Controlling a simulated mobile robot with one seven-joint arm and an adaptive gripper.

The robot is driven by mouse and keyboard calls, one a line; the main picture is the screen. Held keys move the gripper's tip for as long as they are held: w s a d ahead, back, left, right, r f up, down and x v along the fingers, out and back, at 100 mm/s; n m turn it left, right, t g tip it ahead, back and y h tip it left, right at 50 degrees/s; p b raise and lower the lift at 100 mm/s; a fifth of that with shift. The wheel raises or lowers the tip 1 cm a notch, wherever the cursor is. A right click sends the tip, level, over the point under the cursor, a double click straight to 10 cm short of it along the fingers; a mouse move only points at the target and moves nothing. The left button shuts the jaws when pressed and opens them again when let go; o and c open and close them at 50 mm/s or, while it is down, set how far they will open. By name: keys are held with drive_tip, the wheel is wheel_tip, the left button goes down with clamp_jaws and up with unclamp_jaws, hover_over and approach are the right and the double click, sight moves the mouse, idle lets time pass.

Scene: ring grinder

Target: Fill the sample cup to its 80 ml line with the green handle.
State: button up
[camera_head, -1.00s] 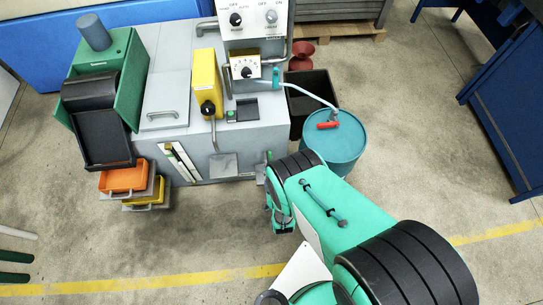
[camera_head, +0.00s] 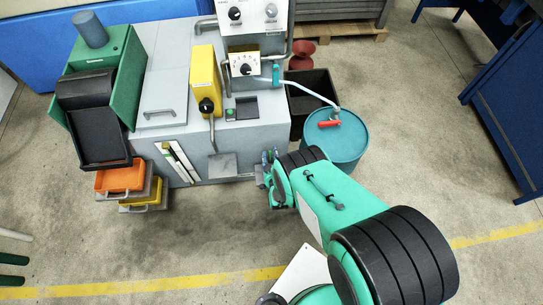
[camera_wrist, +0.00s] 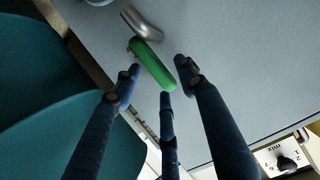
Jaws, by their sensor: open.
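The green handle (camera_wrist: 152,65) shows in the wrist view as a short rounded bar in front of a grey machine face. A silver metal piece (camera_wrist: 141,23) is just beyond it. The dark fingers of my gripper (camera_wrist: 160,77) are open around the near end of the handle; I cannot tell whether any finger touches it. In the head view my gripper (camera_head: 268,162) is at the lower right corner of the grey machine (camera_head: 255,145), and it largely hides the handle there. I cannot make out the sample cup or its 80 ml line in either view.
A dark bin (camera_head: 312,88) is behind the drum. Orange (camera_head: 120,178) and yellow trays are at the machine's left. The floor in front is clear.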

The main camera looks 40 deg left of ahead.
sight(271, 156)
clamp_jaws()
drive_tip(key=shift+s+d+f, duration=0.1)
idle(0.7)
drive_tip(key=shift+s+d+f+t+y, duration=0.4)
drive_tip(key=shift+f+t+y, duration=0.05)
drive_tip(key=shift+t+y, duration=0.6)
drive_tip(key=shift+s+d+f+t+y, duration=0.4)
drive_tip(key=shift+d+f+t+y, duration=0.05)
drive_tip(key=shift+t+y, duration=0.65)
drive_tip(key=shift+s+d+f+t+y, duration=0.4)
drive_tip(key=shift+f+t+y, duration=0.05)
drive_tip(key=shift+t+y, duration=0.6)
drive_tip(key=shift+f+t+y, duration=0.1)
drive_tip(key=shift+t+y, duration=0.2)
unclamp_jaws()
